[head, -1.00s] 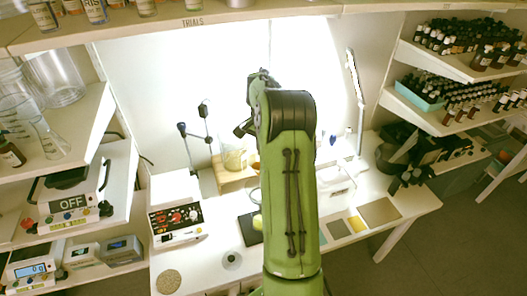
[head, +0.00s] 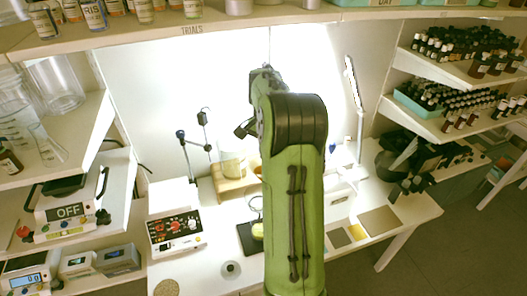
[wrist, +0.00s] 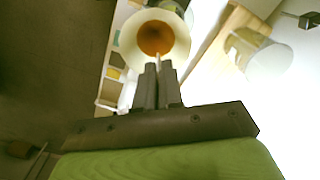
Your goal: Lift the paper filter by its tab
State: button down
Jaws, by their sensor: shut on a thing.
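The paper filter (wrist: 128,38) shows in the wrist view as a pale round cone, with an orange-brown area inside it. My gripper (wrist: 158,68) is shut at the filter's near edge, on a thin pale strip that looks like its tab. In the head view my green arm covers the middle of the bench and hides the gripper and the filter. Whether the filter is clear of what is under it cannot be told.
A glass beaker (head: 232,164) stands on a wooden stand (head: 236,187) left of my arm. A control box with knobs (head: 176,228) is at the bench's left. Bottle shelves (head: 460,68) are at the right. Small square mats (head: 380,220) lie at the front right.

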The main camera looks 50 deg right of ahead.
jog(key=s+a+b, duration=0.5)
jog(key=s+b, duration=0.2)
jog(key=s, duration=0.3)
jog(key=shift+s+a+b, duration=0.2)
jog(key=shift+a+b, duration=0.15)
jog(key=shift+a, duration=0.05)
